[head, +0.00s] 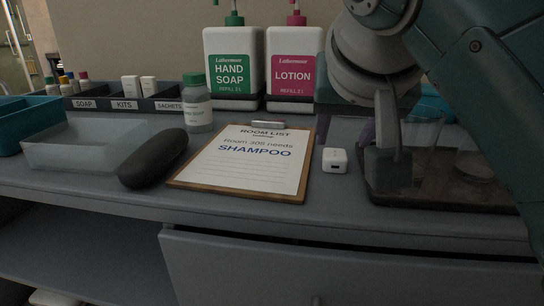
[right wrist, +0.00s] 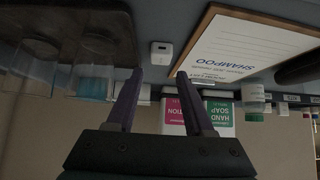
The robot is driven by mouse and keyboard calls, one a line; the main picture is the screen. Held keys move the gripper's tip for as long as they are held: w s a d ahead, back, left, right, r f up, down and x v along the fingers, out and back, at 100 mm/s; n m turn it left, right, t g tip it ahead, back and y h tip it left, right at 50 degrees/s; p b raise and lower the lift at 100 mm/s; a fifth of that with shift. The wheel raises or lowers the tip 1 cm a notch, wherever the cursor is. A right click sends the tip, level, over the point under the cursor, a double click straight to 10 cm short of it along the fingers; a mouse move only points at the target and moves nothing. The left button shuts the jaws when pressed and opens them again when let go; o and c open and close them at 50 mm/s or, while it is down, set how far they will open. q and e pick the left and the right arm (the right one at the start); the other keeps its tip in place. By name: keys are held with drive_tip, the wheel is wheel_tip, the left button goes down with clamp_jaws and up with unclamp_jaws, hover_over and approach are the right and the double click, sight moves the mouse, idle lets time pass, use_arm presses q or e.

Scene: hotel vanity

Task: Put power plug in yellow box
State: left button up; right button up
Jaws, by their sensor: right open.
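The power plug (head: 335,160) is a small white block with a dark port. It lies on the grey counter just right of the clipboard. It also shows in the right wrist view (right wrist: 162,52), just beyond the open fingertips and apart from them. My right gripper (right wrist: 160,74) is open and empty, with two dark purple fingers spread. In the head view its arm comes down from the upper right, and the gripper is right of the plug, partly hidden by the wrist. My left gripper is not in view. I see no yellow box in either view.
A clipboard (head: 249,158) lies left of the plug, with a dark case (head: 153,158) and a clear tray (head: 88,143) further left. A dark tray (head: 455,195) with glasses is at right. Soap (head: 233,68) and lotion (head: 293,70) bottles stand behind. A drawer front (head: 350,268) is below.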

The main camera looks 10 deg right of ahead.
sight(336, 156)
drive_tip(key=shift+x, duration=1.1)
drive_tip(key=b+x, duration=0.1)
drive_tip(key=x, duration=0.4)
drive_tip(key=shift+a+f, duration=0.1)
drive_tip(key=shift+f, duration=0.05)
clamp_jaws()
